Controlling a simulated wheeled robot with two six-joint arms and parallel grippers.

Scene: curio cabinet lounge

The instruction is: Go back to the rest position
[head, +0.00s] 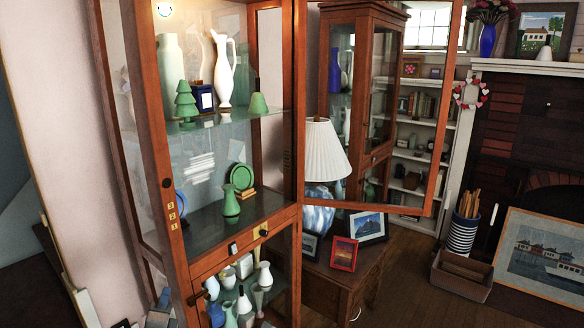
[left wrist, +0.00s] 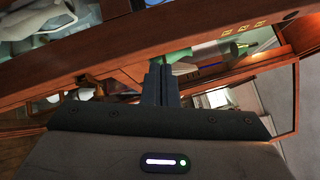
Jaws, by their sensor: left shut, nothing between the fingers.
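Whether the fingers touch the wood I cannot tell. My right gripper is not in either view.
The cabinet's glass door (head: 435,208) stands open to the right. Small vases (head: 244,302) crowd the lower shelf, and a green vase (head: 231,203) stands above. A lamp (head: 322,150) and framed pictures are on a side table (head: 345,290). Open floor (head: 420,300) lies right.

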